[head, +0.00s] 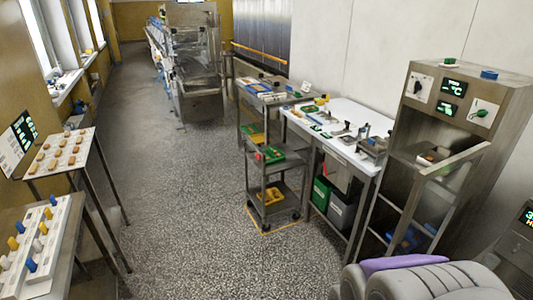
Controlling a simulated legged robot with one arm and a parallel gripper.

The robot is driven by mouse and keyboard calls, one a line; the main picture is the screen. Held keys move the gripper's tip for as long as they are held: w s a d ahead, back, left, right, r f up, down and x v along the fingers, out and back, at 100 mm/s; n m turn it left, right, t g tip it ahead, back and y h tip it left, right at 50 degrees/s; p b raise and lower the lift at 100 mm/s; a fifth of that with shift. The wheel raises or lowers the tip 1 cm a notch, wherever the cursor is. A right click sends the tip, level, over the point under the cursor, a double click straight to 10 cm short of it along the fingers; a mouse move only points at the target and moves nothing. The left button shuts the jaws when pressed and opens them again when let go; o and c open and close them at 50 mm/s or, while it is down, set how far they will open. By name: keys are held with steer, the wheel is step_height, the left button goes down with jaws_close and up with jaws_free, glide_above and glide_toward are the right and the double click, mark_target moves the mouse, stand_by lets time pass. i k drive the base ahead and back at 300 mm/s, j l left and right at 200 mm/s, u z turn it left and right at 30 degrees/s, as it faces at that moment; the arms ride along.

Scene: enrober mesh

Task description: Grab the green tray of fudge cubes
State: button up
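A green tray (283,156) with small dark pieces lies on the middle shelf of a grey wheeled cart (251,166), right of centre in the head view. The pieces are too small to tell whether they are fudge cubes. A red item (257,156) shows at the shelf's left edge.
A yellow tray (270,196) sits on the cart's bottom shelf. A white-topped workbench (350,117) stands right of the cart, with a green bin (321,193) below. Sample stands (62,152) line the left. Speckled floor (180,210) is clear between. Grey rounded shapes (430,284) fill the near right.

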mark_target(271, 153)
steer(key=i+j+u, duration=0.1)
steer(key=i+u, duration=0.3)
steer(key=i, duration=1.5)
steer(key=i+j, duration=0.1)
steer(key=i, duration=0.75)
steer(key=i+j+z, duration=0.1)
steer(key=i+z, duration=0.2)
steer(key=i, duration=0.15)
steer(key=i+j+z, duration=0.3)
steer(key=i, duration=0.15)
steer(key=i+j+z, duration=0.2)
steer(key=i+z, duration=0.15)
steer(key=i, duration=0.1)
